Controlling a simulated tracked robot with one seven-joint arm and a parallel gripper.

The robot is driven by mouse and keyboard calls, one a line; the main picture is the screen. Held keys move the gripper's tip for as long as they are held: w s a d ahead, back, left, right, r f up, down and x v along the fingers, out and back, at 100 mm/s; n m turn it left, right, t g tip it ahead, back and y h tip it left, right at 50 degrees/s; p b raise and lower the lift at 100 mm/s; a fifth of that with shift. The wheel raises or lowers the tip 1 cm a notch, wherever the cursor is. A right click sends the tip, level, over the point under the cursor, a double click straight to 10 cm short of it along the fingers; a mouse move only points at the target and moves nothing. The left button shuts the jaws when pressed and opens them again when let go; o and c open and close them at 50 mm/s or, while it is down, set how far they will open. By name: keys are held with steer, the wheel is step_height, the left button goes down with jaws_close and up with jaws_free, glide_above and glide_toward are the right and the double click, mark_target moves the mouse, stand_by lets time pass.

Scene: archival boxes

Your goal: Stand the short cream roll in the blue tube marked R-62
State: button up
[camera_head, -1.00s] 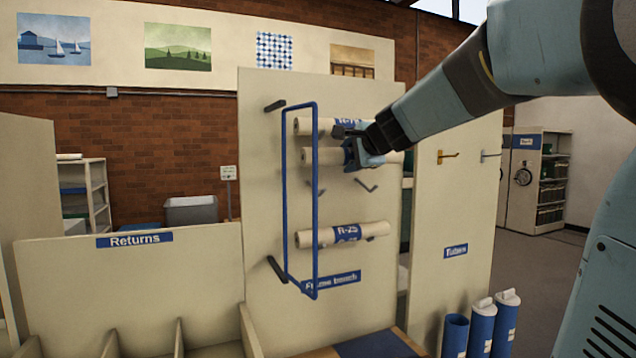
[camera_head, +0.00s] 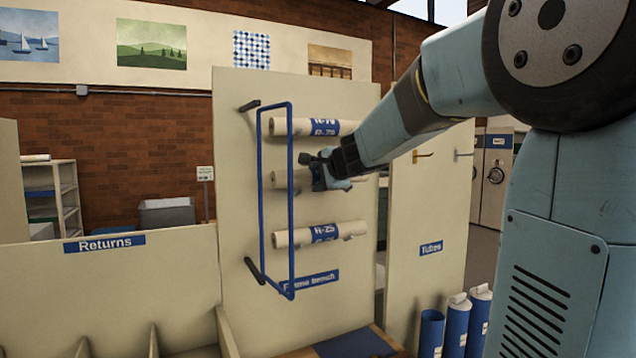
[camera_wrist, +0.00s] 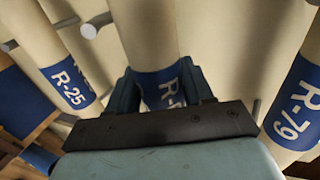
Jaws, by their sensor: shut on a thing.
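My gripper (camera_head: 322,172) is shut around a cream roll (camera_head: 280,181) in front of the cream panel, between two other rolls. The wrist view shows both jaws (camera_wrist: 163,92) on either side of this roll (camera_wrist: 148,28); its blue label begins with "R-", the rest hidden or unclear. The R-79 roll (camera_head: 297,127) lies above it and the R-25 roll (camera_head: 295,238) below it. Three blue tubes stand at lower right: one has an open top (camera_head: 431,332), two have white caps (camera_head: 457,325) (camera_head: 480,315). Their markings cannot be read.
A blue rectangular frame (camera_head: 262,195) hangs on dark pegs in front of the rolls' left ends. A panel (camera_head: 425,200) with hooks stands at right, behind the tubes. The divided Returns bin (camera_head: 100,285) is at lower left.

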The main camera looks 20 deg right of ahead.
steer(key=shift+w+f, duration=0.2)
steer(key=shift+f, duration=0.4)
steer(key=shift+a+f, duration=0.1)
steer(key=o, duration=1.1)
steer(key=v, duration=1.4)
steer(key=s+a+f+n+g+h, duration=0.2)
steer(key=s+f+n+g, duration=0.6)
steer(key=s+f+n, duration=0.7)
steer(key=s+f, duration=0.5)
steer(key=s, duration=0.3)
steer(key=shift+n+h, duration=0.4)
steer(key=shift+s+f, duration=0.1)
